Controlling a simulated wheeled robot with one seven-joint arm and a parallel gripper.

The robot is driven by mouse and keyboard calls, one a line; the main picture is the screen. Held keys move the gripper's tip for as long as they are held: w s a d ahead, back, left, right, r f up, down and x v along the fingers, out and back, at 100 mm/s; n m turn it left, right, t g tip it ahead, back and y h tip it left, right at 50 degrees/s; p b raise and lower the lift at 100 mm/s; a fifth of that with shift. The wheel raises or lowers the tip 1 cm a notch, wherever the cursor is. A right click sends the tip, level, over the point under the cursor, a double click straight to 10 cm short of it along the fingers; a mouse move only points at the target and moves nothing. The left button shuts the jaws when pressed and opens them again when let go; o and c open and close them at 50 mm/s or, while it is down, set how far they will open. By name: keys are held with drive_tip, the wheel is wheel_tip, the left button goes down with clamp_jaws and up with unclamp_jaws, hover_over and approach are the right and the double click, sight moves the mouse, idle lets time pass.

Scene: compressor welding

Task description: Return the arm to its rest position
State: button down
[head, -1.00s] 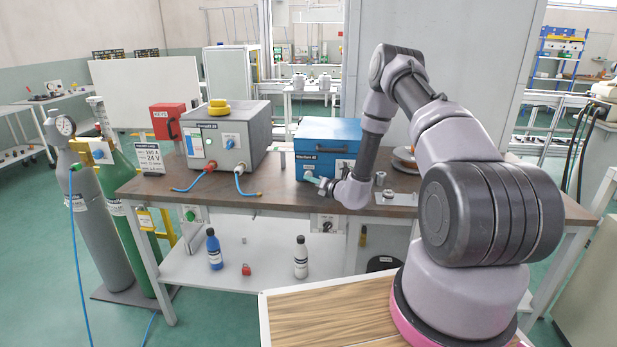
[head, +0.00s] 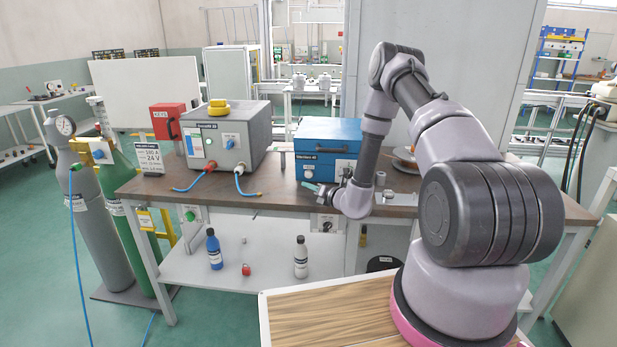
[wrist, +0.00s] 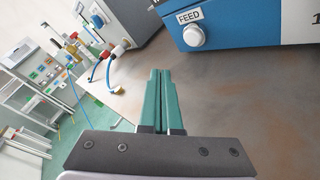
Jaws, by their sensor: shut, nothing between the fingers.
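My gripper (head: 311,186) is at the end of my bent arm, above the front part of the brown workbench (head: 272,199), in front of the blue box (head: 318,143). In the wrist view its two green fingers (wrist: 163,75) lie side by side, shut, with nothing between them. They point over bare bench top. The blue box with a knob labelled FEED (wrist: 194,35) shows at the top right of the wrist view.
Gas cylinders (head: 86,220) stand at the bench's left. Bottles (head: 301,258) are on the lower shelf. A small metal cylinder (head: 380,178) stands right of my wrist.

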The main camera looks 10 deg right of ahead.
drive_tip(key=s+a+r+n+g+y, duration=0.25)
drive_tip(key=r+n, duration=0.25)
drive_tip(key=r, duration=0.3)
drive_tip(key=s+a+r+n+g+y, duration=0.2)
drive_tip(key=s+a+r+n+g, duration=0.15)
drive_tip(key=r, duration=0.45)
drive_tip(key=s+a+r+n+g+y, duration=0.2)
drive_tip(key=a+r+n+y, duration=0.15)
drive_tip(key=r+n, duration=0.35)
drive_tip(key=s+r+n+g+h, duration=0.35)
drive_tip(key=s+r+n, duration=0.35)
drive_tip(key=s+r, duration=0.35)
drive_tip(key=s+d+r+n+t+h, duration=0.2)
drive_tip(key=s+d+r+n+h, duration=0.2)
drive_tip(key=s+d, duration=0.3)
drive_tip(key=s+d+r+n+t+h, duration=0.2)
drive_tip(key=s+d+r+n+h, duration=0.3)
drive_tip(key=s, duration=0.7)
drive_tip(key=d+n+h, duration=0.1)
drive_tip(key=d+n, duration=0.1)
drive_tip(key=d, duration=0.1)
drive_tip(key=shift+s, duration=0.15)
